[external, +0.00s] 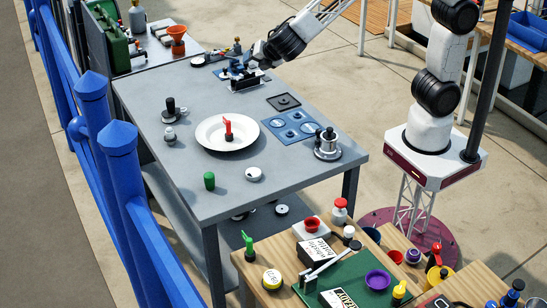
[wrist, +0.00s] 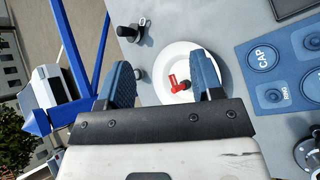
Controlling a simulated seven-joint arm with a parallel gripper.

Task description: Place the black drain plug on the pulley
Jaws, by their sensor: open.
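A small black upright piece (external: 170,106), which looks like the black drain plug, stands at the left of the grey table beside a small metal ring-like part. It also shows in the wrist view (wrist: 127,32), beyond my left finger. I cannot tell surely which thing is the pulley; a small grey-white fitting (external: 169,134) stands just in front of the black piece, and a white disc (external: 254,174) lies near the table's front. My gripper (external: 236,76) is over the far end of the table, away from these. In the wrist view my gripper (wrist: 161,82) is open and empty.
A white plate (external: 208,146) with a red valve (external: 228,128) sits mid-table. Nearby are a blue mat (external: 306,130), a dark square pad (external: 284,101), a silver-and-black fitting (external: 327,147) and a green cylinder (external: 209,181). A blue fence (external: 120,170) runs along the left.

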